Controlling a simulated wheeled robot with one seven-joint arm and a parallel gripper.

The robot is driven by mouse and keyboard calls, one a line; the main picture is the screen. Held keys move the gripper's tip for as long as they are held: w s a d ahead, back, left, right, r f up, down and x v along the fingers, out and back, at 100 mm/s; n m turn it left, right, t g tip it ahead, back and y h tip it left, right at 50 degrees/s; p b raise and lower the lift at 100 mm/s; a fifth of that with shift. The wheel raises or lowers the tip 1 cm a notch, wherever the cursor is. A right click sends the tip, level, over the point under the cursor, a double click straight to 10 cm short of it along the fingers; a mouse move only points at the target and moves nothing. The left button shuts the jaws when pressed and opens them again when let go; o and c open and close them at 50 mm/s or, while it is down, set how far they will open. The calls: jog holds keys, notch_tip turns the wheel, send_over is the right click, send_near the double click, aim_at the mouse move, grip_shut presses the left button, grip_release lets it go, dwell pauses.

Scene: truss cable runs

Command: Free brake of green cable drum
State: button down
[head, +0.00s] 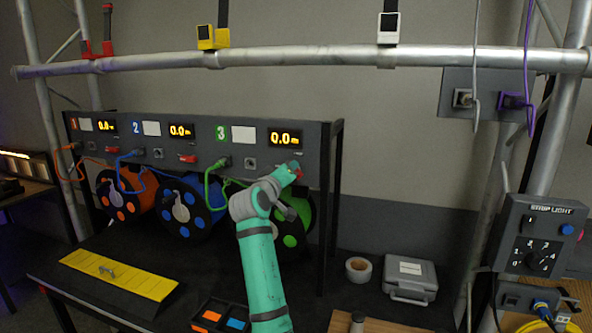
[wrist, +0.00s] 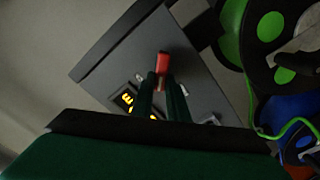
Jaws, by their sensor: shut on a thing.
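The green cable drum (head: 294,222) sits under the panel, partly hidden behind my arm. In the wrist view, the drum's green spots and dark flange (wrist: 270,27) show at the upper right. My gripper (head: 296,170) is at the panel's lower right, below the third display. It is shut on the red brake lever (wrist: 163,62), whose red end sticks out past the fingertips (wrist: 163,82). In the head view only a small bit of red shows at the fingers. The lever's exact angle is hard to tell.
The orange drum (head: 125,195) and blue drum (head: 188,205) stand to the left, with their red levers (head: 187,158) on the panel (head: 205,150). A green cable (head: 212,178) hangs from the panel. A post (head: 331,205) stands close right of my gripper.

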jog(key=n, duration=0.3)
jog(key=f+n, duration=0.1)
jog(key=n, duration=0.5)
jog(key=shift+a+f, duration=0.15)
jog(key=shift+f, duration=0.1)
jog(key=shift+n, duration=0.3)
jog(key=c, duration=1.7)
grip_release()
jog(key=shift+a, duration=0.1)
jog(key=shift+a, duration=0.1)
